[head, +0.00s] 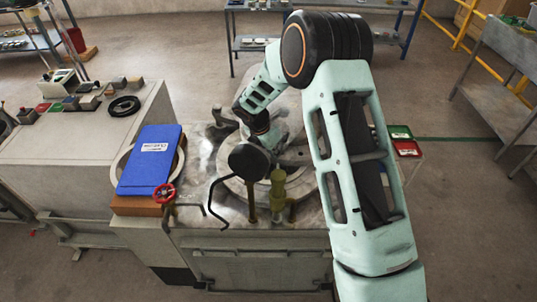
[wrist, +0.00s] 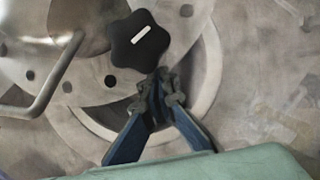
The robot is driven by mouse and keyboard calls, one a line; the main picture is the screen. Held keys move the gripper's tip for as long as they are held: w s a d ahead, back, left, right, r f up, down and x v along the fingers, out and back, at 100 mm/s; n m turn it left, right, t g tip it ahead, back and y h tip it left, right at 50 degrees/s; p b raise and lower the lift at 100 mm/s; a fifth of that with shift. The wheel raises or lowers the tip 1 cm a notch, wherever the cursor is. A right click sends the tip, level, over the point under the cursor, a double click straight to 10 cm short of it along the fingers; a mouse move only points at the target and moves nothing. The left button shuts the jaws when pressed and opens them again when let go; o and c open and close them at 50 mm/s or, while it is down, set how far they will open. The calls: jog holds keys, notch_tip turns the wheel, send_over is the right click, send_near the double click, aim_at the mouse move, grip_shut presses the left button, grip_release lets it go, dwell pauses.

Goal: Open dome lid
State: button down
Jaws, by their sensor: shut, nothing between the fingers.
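My gripper (wrist: 160,88) is shut and empty, just below a black star-shaped knob (wrist: 138,40). I cannot tell whether the fingertips touch the knob. In the head view the arm and dome hide most of the gripper.
A blue binder (head: 150,160) lies on the left of the machine top, near a red valve wheel (head: 164,193). Olive-coloured posts (head: 278,190) stand at the front. Green and red trays (head: 404,141) are at the right. A bench with small items is at the left.

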aim_at(282, 148)
jog(key=shift+w+d, duration=0.1)
dwell(0.3)
jog(key=shift+w+d+n+p, duration=0.55)
jog(key=shift+w+d, duration=0.5)
jog(key=shift+d, duration=0.15)
jog(key=w+d+n+p, duration=0.1)
jog(key=w+d, duration=0.1)
jog(key=w+d+p, duration=0.1)
jog(key=w, duration=0.1)
jog(key=w+d+n+y+p, duration=0.1)
jog(key=w+d, duration=0.1)
jog(key=w, duration=0.1)
jog(key=shift+w+d+r+n+t, duration=0.1)
jog(key=shift+d+n+t, duration=0.25)
jog(key=shift+t, duration=0.05)
jog(key=shift+n+y, duration=0.3)
jog(key=shift+n, duration=0.1)
jog(key=w+d, duration=0.1)
jog(key=w, duration=0.1)
jog(key=w+d+b, duration=0.1)
jog(key=w, duration=0.2)
jog(key=w+d+b, duration=0.1)
jog(key=w, duration=0.2)
jog(key=shift+f, duration=0.25)
jog(key=shift+w+d+r+b, duration=0.1)
jog(key=shift+w+d+b, duration=0.05)
jog(key=shift+w+b, duration=0.45)
jog(key=shift+w+d+b, duration=0.1)
jog(key=shift+w+b, duration=0.25)
jog(key=shift+w, duration=0.35)
